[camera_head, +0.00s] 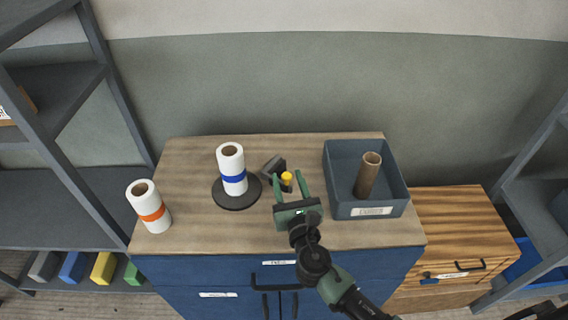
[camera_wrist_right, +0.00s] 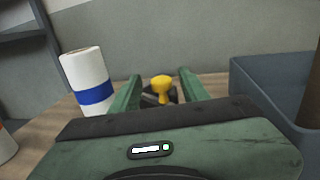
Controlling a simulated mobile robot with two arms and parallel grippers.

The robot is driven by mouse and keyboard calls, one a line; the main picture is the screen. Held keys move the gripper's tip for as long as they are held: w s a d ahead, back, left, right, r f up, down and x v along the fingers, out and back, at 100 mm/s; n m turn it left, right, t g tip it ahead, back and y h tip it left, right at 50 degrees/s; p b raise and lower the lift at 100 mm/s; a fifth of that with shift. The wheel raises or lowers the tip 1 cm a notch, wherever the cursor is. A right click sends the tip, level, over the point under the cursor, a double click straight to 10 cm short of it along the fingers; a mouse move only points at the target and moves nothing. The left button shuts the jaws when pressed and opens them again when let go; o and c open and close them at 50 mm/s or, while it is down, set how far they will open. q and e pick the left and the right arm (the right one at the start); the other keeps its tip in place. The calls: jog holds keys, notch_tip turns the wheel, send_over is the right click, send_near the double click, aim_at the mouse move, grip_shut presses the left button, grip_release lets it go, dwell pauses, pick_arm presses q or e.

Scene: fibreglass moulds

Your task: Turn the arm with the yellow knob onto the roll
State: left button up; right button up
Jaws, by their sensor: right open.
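A white roll with a blue band (camera_head: 232,170) stands upright on a round black base (camera_head: 236,200) on the cabinet top; it also shows at the left in the right wrist view (camera_wrist_right: 90,82). Just right of the base is a dark arm (camera_head: 272,166) with a yellow knob (camera_head: 287,178). My right gripper (camera_head: 291,182) is open, with its two green fingers on either side of the knob. In the right wrist view the yellow knob (camera_wrist_right: 162,86) shows between the fingertips; I cannot tell whether they touch it. My left gripper is not in view.
A white roll with an orange band (camera_head: 149,208) stands at the cabinet's left front edge. A grey bin (camera_head: 342,206) holding a brown cardboard tube (camera_head: 368,176) stands on the right. Grey shelving (camera_head: 60,100) is at the left. The cabinet top (camera_head: 190,160) is clear at the back left.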

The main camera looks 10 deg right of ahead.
aim_at(285, 173)
jog(key=w, duration=0.3)
jog(key=shift+w+f, duration=0.1)
jog(key=shift+w, duration=0.1)
jog(key=shift+w+f, duration=0.15)
jog(key=shift+w, duration=0.75)
jog(key=shift+s, duration=0.1)
jog(key=shift+c, duration=1.3)
jog(key=c, duration=0.5)
grip_shut()
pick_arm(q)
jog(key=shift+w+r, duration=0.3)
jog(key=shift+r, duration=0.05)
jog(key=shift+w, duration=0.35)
